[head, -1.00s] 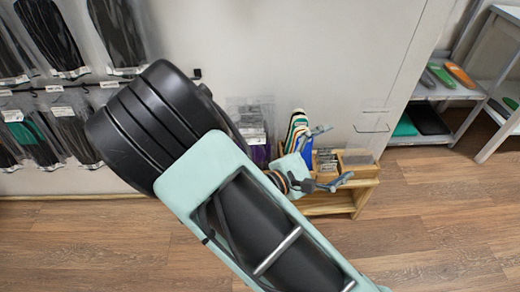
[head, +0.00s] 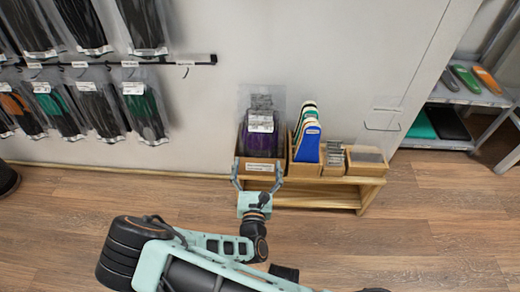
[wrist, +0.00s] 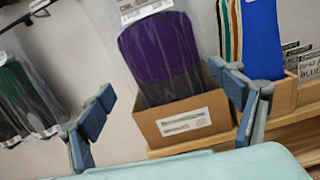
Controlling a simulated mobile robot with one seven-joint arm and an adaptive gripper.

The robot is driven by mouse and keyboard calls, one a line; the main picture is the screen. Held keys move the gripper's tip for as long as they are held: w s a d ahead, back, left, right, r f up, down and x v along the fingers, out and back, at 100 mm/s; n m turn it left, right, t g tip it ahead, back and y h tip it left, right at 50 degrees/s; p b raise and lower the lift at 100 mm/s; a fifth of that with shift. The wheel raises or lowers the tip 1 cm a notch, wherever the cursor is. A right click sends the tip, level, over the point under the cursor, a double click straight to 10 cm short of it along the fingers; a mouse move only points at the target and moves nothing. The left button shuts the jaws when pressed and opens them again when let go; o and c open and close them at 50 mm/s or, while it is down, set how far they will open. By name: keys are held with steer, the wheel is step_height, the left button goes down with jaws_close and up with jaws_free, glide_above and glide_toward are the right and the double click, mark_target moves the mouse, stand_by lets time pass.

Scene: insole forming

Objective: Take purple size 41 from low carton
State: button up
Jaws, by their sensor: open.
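The low carton (head: 262,167) is a brown box with a white label at the left end of a low wooden bench. Purple insoles in clear bags (head: 261,137) stand upright in it, with white labels on top; their size print is too small to read. My gripper (head: 257,171) is open and empty in front of the carton. In the wrist view the carton (wrist: 186,122) and the purple bagged insole (wrist: 160,55) lie between the spread fingers of my gripper (wrist: 160,128), beyond the fingertips. No contact shows.
The wooden bench (head: 318,195) also holds a box of blue and striped insoles (head: 307,140) and small boxes of cards (head: 333,153) just right of the carton. Bagged insoles (head: 60,108) hang on wall rails at left. A shelf (head: 460,95) stands at right.

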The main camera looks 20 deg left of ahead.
mark_target(260, 144)
steer(key=b+x, duration=0.1)
steer(key=x, duration=0.3)
steer(key=b+x, duration=0.1)
steer(key=x, duration=0.2)
steer(key=shift+w+r+b, duration=0.2)
steer(key=shift+w+b, duration=0.1)
steer(key=shift+w, duration=0.1)
steer(key=shift+c, duration=0.2)
steer(key=c, duration=1.2)
steer(key=shift+r, duration=0.1)
